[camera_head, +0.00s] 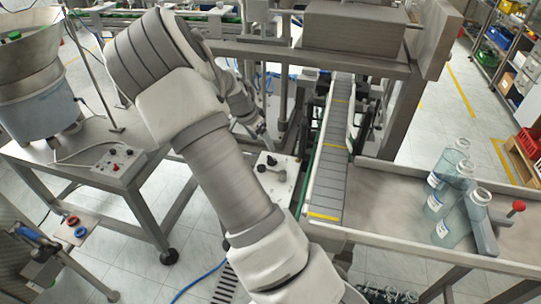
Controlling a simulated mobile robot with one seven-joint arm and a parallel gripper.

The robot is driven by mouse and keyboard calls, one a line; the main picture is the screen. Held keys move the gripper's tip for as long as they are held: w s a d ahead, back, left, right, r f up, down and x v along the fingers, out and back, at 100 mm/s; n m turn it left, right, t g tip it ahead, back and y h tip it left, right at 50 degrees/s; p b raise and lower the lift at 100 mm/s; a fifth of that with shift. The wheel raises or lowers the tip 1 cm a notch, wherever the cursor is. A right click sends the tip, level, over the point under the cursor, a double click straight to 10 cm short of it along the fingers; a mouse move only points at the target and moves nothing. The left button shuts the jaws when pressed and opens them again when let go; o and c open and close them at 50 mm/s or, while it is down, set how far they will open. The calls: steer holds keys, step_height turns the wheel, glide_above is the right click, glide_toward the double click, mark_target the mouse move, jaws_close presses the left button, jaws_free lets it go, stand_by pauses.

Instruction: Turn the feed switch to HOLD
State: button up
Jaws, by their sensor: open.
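My arm reaches up from the bottom and bends over at the upper left. My gripper (262,136) points down just behind and above a small pale control box (277,186). The gripper is small here and partly hidden by my arm; its jaws are open and I see nothing held. The box has a dark knob (271,160) on top and another control near its right side. Another control box (118,162), with a red button and small dark knobs, lies on the left table. No label is readable, so I cannot tell which control is the feed switch or where it points.
A conveyor (330,160) with yellow stripes runs just right of the pale box. Clear bottles (447,180) stand on a metal table (385,200) at the right. A feeder bowl (35,95) stands at the left. Metal frame posts rise close behind my gripper.

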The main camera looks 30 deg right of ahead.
mark_target(272, 158)
steer(key=p+x, duration=0.1)
steer(key=x, duration=0.9)
steer(key=shift+f, duration=0.2)
jaws_close()
